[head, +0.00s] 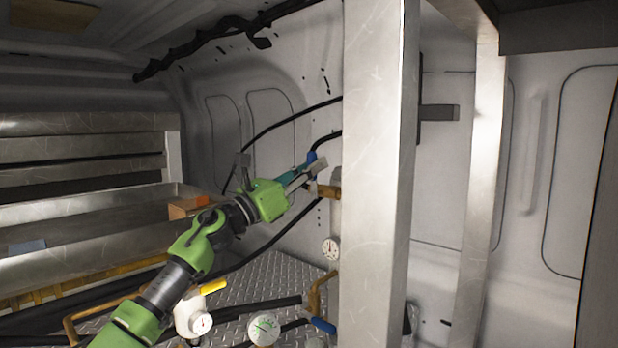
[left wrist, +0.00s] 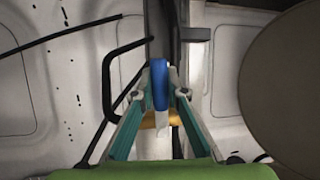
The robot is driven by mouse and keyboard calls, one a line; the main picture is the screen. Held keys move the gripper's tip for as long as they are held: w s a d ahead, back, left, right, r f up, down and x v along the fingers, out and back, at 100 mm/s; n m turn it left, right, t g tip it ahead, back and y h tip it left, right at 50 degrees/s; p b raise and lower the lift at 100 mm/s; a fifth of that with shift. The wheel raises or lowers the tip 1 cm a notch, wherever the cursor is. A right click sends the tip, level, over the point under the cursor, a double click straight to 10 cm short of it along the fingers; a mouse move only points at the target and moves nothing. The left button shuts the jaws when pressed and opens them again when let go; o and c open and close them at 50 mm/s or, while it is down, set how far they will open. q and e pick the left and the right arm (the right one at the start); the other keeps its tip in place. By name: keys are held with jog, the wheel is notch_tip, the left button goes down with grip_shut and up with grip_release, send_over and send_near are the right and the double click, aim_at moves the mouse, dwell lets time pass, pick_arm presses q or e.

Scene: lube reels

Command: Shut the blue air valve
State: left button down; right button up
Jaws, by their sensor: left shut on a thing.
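The blue valve handle (left wrist: 160,86) stands upright between the fingers of my left gripper (left wrist: 162,94) in the left wrist view. In the head view, a small part of the blue handle (head: 311,157) shows at the fingertips of my left gripper (head: 317,167), beside the metal post. The left gripper is shut on the handle. A brass-coloured valve body (head: 328,190) sits just below the fingertips, partly hidden by the post. My right gripper is not in view.
A metal post (head: 376,200) stands just right of the gripper. Lower down are a second blue handle (head: 323,326), a yellow handle (head: 214,287) and several gauges (head: 264,329). Black hoses run near the arm. Metal shelves (head: 90,205) stand at left.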

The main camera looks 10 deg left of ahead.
pick_arm(q)
jog(key=shift+d+m, duration=0.15)
jog(key=shift+m, duration=0.35)
jog(key=c, duration=2)
grip_release()
jog(key=shift+s, duration=0.1)
jog(key=v, duration=1.2)
